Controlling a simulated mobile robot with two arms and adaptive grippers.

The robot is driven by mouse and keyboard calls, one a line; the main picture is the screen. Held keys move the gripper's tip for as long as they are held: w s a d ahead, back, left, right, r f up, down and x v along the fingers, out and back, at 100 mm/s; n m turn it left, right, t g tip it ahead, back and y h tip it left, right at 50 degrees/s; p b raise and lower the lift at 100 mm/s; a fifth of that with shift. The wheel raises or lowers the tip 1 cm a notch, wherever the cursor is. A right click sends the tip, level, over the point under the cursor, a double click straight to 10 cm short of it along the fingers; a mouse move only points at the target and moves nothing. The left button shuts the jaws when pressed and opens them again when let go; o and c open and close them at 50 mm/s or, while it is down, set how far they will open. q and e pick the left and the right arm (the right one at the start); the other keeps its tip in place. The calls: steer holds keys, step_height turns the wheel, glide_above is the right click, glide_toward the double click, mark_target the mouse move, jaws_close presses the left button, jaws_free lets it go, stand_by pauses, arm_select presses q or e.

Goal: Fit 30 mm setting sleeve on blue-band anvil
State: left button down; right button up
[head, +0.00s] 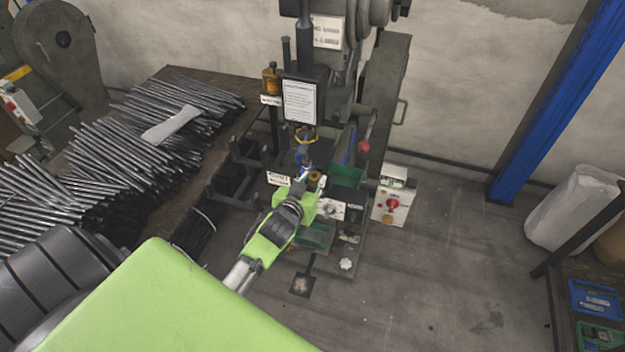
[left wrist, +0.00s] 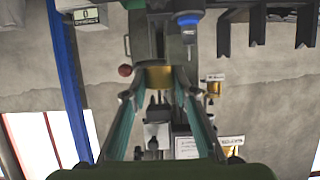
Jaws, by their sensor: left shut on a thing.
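My left gripper (head: 316,184) is at the front of the rivet press. In the left wrist view its two fingers (left wrist: 158,78) are shut on a brass-coloured sleeve (left wrist: 158,76), which also shows as a small gold spot in the head view (head: 315,178). A post with a blue band (left wrist: 188,20), seemingly the blue-band anvil, shows beyond the fingertips in the left wrist view, apart from the sleeve. A small blue part (head: 302,157) shows just behind the gripper in the head view. The sleeve's size cannot be read. My right gripper is not in view.
The press (head: 345,60) carries a white notice (head: 299,101). Bundles of metal rods (head: 130,150) lie at left.

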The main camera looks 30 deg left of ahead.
arm_select(q)
steer(key=shift+w+a+r, duration=0.1)
steer(key=shift+w+a, duration=0.65)
steer(key=shift+w, duration=0.05)
steer(key=shift+w+a+f+b, duration=0.5)
steer(key=shift+w+a+b, duration=0.3)
steer(key=shift+w+a, duration=0.5)
steer(key=shift+w+a+f+b, duration=0.55)
steer(key=shift+w+a+b, duration=0.3)
steer(key=shift+w+a, duration=0.4)
steer(key=shift+w+a+f+b, duration=0.5)
steer(key=shift+w+a+b, duration=0.3)
steer(key=shift+w+a, duration=0.5)
steer(key=shift+w+d, duration=0.15)
steer(key=shift+d, duration=0.05)
steer(key=c, duration=1.6)
jaws_free()
